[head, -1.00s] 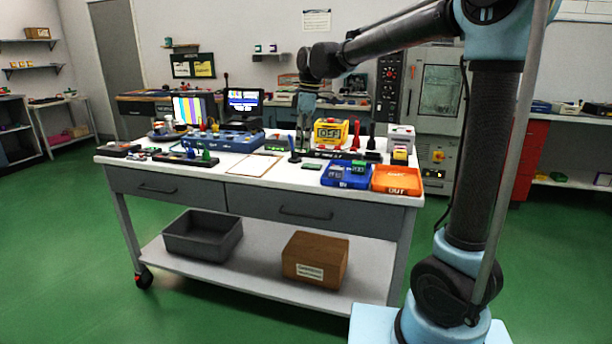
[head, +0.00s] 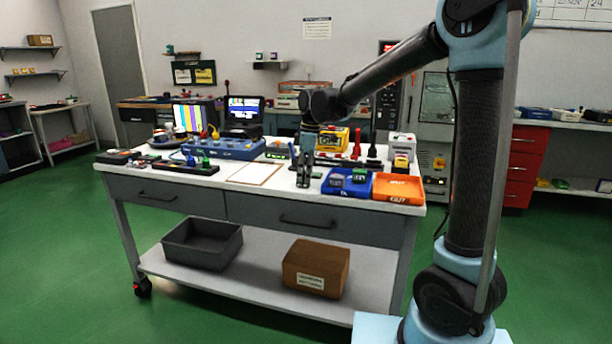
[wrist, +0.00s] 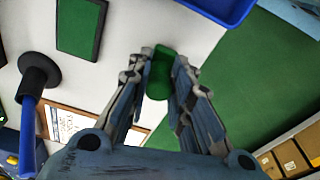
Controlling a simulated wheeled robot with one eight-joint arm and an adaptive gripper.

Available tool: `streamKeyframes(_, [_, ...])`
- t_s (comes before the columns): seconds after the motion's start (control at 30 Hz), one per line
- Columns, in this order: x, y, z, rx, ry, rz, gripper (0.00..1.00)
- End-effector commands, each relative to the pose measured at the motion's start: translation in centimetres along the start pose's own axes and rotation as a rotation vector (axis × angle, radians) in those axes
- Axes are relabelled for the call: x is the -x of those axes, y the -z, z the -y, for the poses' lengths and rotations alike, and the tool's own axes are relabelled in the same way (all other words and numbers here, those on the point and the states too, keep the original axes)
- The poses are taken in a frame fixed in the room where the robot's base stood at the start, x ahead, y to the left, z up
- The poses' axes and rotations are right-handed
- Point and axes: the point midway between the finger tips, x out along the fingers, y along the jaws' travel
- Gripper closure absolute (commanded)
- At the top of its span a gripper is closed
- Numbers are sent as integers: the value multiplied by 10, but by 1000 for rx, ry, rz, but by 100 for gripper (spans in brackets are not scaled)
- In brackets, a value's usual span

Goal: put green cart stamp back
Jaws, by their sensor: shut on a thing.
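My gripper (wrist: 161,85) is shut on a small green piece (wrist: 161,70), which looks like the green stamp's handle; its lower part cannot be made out. In the head view my gripper (head: 304,172) points down over the front of the white cart top (head: 220,181), and the held piece is not clear there. A black stamp rack (head: 180,167) lies at the cart's left, with another green piece (head: 206,163) and a blue piece (head: 190,159) standing at it. In the wrist view a blue-handled thing with a round black base (wrist: 40,72) is left of my gripper.
The blue bin (head: 345,191) and orange bin (head: 399,189) are right of my gripper. A flat dark-green pad (wrist: 80,27) and a clipboard (head: 254,173) lie nearby. A yellow device (head: 331,139) and red-handled tools (head: 356,148) stand behind. The front edge is close.

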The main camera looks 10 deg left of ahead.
Motion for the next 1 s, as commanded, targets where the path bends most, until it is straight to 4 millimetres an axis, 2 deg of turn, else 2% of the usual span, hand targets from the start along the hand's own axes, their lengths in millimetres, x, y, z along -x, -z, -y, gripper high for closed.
streamKeyframes(0.27, [-1, 0, 0, 0, 0, 0, 95])
streamKeyframes(0.3, [-1, 0, 0, 0, 0, 0, 73])
streamKeyframes(0.37, [-1, 0, 0, 0, 0, 0, 61])
streamKeyframes(0.77, [2, 0, 0, 0, 0, 0, 61])
streamKeyframes(0.87, [11, 0, 0, 0, 0, 0, 61])
streamKeyframes(1.0, [32, 0, 0, 0, 0, 0, 61])
